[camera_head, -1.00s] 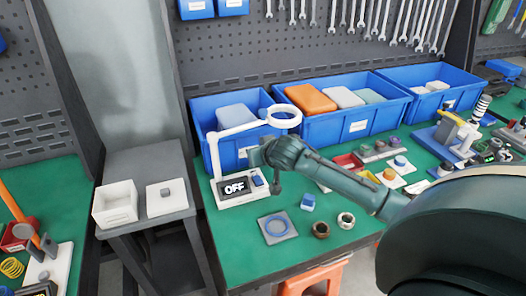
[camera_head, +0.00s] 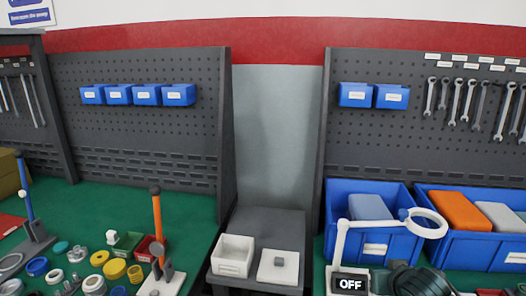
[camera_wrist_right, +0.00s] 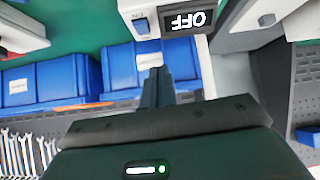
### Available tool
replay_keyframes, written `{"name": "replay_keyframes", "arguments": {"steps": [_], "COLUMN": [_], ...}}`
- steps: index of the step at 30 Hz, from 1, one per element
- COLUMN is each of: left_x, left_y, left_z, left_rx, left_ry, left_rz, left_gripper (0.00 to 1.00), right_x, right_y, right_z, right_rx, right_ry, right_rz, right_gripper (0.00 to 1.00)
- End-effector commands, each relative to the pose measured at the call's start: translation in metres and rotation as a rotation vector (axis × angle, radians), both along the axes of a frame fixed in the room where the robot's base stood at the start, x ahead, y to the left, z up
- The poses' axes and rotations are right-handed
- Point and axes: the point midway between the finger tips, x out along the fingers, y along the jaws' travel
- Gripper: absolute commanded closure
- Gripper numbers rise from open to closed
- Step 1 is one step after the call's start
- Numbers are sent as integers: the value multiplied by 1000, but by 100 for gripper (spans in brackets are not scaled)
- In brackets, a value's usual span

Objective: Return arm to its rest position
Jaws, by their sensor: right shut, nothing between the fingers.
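My right gripper (camera_wrist_right: 157,78) is shut and empty in the wrist view, its dark fingers together just short of the white tester base. In the head view, part of my dark green right arm (camera_head: 418,282) shows at the bottom edge, right beside the tester. The white tester (camera_head: 343,245) has a ring on a bent arm and a display (camera_head: 349,284) reading OFF. The display (camera_wrist_right: 188,21) shows upside down in the wrist view, with a blue button (camera_wrist_right: 142,25) beside it. My left gripper is not in view.
Blue bins (camera_head: 348,210) stand behind the tester, holding orange and grey items. A grey stand (camera_head: 270,225) with a white box (camera_head: 233,256) and a white block (camera_head: 278,267) is in the middle. The left green bench (camera_head: 90,210) carries rings and an orange post (camera_head: 157,225).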

Motion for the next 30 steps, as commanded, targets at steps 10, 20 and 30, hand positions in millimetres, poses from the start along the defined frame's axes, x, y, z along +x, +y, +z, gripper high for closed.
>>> {"name": "replay_keyframes", "arguments": {"steps": [10, 20, 30], "left_x": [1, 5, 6], "left_y": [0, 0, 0], "left_z": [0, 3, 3], "left_rx": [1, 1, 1], "left_ry": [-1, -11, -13], "left_rz": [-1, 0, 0], "left_gripper": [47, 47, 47], "right_x": [-174, -282, -238], "right_y": [99, 112, 134], "right_z": [-70, -68, -117], "right_rx": [-2, 5, 16], "right_ry": [333, 539, 290], "right_rz": [237, 301, 357], "right_gripper": [100, 100, 100]}}
